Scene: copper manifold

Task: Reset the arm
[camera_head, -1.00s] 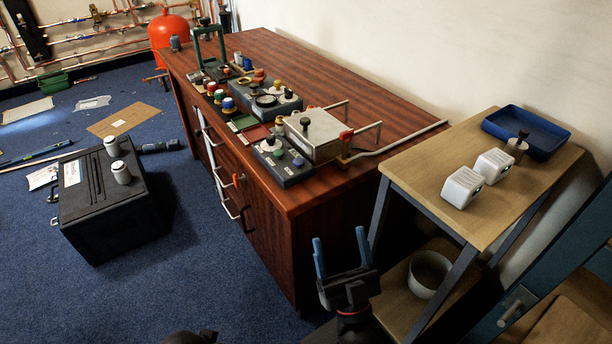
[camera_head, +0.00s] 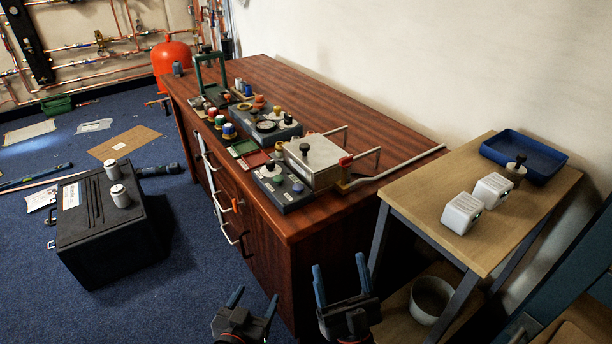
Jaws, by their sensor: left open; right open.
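My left gripper (camera_head: 254,304) shows at the bottom edge, left of my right gripper, its two blue fingers apart and nothing between them. My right gripper (camera_head: 340,280) is beside it, also open and empty, with its blue fingers pointing up. Both are in front of the near end of the brown wooden cabinet (camera_head: 360,112), low beside its side panel and apart from the things on its top. Most of both arms is out of view below.
Control boxes and a metal box (camera_head: 318,160) stand on the cabinet. To the right, a wooden shelf table (camera_head: 455,225) holds two white devices (camera_head: 462,213) and a blue tray (camera_head: 524,157). A black case (camera_head: 100,225) stands on the blue carpet at left. Carpet between is clear.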

